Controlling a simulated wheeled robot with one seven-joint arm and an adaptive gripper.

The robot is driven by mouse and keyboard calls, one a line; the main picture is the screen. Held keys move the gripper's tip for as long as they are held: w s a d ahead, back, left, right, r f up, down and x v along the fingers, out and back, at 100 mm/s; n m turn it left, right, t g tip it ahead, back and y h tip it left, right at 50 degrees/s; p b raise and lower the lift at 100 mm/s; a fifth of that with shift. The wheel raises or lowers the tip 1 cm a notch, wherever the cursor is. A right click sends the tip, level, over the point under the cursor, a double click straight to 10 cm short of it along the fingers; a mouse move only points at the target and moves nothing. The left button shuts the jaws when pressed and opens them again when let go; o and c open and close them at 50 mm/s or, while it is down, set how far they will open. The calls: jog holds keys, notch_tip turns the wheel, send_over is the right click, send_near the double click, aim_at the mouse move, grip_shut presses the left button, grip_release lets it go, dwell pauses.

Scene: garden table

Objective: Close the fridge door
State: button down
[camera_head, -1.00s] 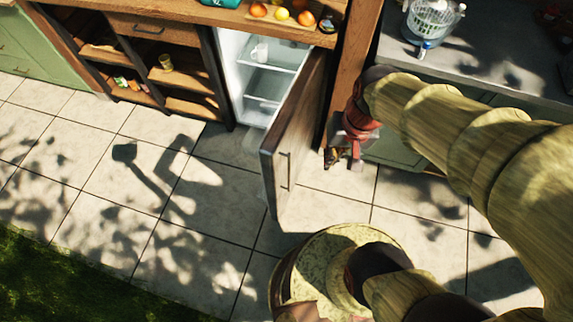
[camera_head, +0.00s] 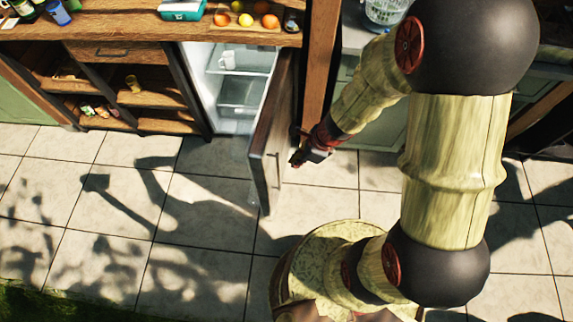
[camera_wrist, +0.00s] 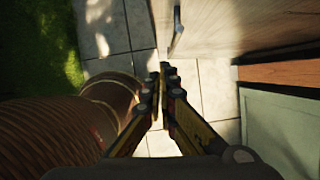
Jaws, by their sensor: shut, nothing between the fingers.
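The fridge (camera_head: 240,82) has a white interior with shelves and stands under the wooden counter. Its wooden door (camera_head: 268,150) is swung open toward the tiled floor, hinged on the right, with its outer face and handle to the right. My gripper (camera_head: 300,160) is on the outer side of the door, close to the handle; I cannot tell whether it touches. In the wrist view my gripper (camera_wrist: 162,75) is shut and empty, its fingertips pointing past the door panel (camera_wrist: 225,25). The door handle (camera_wrist: 177,28) shows just ahead and right of the fingertips.
Open wooden shelves (camera_head: 130,90) stand left of the fridge. A wooden post (camera_head: 318,70) and green cabinet (camera_head: 372,115) are to the right. Oranges (camera_head: 270,21) and a teal box (camera_head: 182,10) are on the counter. The tiled floor (camera_head: 110,215) left of the door is clear.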

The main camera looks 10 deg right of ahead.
jog(key=w+a+f+b, duration=0.3)
jog(key=a+f+b, duration=0.2)
jog(key=f, duration=0.3)
jog(key=shift+a+f, duration=0.2)
jog(key=shift+a, duration=0.6)
jog(key=shift+w+a, duration=0.1)
